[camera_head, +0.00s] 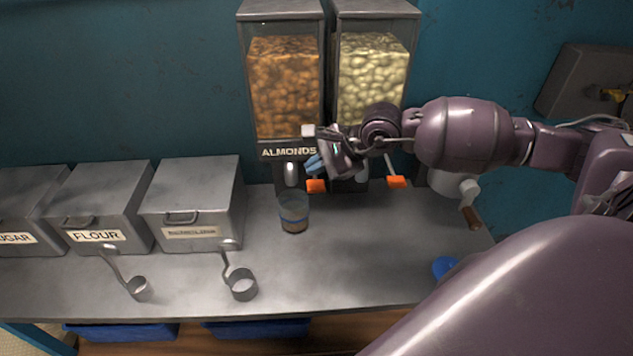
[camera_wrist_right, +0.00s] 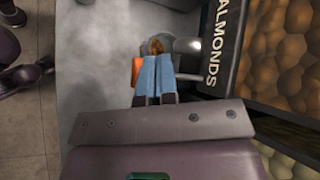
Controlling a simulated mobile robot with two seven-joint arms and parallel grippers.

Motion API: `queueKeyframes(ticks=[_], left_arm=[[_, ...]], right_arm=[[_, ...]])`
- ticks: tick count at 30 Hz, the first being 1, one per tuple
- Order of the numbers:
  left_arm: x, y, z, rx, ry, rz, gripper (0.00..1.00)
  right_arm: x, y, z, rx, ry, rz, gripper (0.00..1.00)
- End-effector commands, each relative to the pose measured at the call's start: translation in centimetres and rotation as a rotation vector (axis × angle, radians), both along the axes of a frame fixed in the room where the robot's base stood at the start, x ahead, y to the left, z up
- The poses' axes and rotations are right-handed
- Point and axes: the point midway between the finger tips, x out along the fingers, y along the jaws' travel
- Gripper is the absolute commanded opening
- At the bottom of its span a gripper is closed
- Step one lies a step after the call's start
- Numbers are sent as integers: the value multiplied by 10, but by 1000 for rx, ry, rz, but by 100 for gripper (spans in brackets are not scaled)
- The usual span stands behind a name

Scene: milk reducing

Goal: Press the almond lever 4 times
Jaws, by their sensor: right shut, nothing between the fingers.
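The almond dispenser (camera_head: 284,92) hangs on the teal wall, its clear bin filled with brown almonds and its front labelled ALMONDS; the label also shows in the right wrist view (camera_wrist_right: 215,45). Its orange lever (camera_head: 316,186) sticks out low at the front and shows beside my fingers in the wrist view (camera_wrist_right: 137,70). My right gripper (camera_head: 314,165) is shut and empty, its blue fingertips (camera_wrist_right: 156,62) close above the lever; I cannot tell whether they touch it. A clear cup (camera_head: 294,213) with some brown contents stands on the counter below the spout. My left gripper is not in view.
A second dispenser (camera_head: 370,75) with pale nuts adjoins on the right, with its own orange lever (camera_head: 397,182). Metal bins, one labelled FLOUR (camera_head: 103,205), and two scoops (camera_head: 241,284) occupy the left counter. The front middle of the counter (camera_head: 340,275) is clear.

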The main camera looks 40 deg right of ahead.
Motion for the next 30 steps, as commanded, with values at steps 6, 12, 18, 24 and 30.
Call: queueKeyframes(ticks=[6, 12, 18, 24, 30], left_arm=[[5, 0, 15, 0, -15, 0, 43], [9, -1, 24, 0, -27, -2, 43], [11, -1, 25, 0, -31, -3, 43], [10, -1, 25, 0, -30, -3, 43], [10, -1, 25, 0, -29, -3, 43]], right_arm=[[0, 0, 21, 0, -1, 0, 0], [0, 0, 36, 0, -1, 0, 0], [0, 0, 36, 0, 1, 0, 0], [0, 0, 36, 0, 1, 0, 0], [0, 0, 36, 0, 1, 0, 0]])
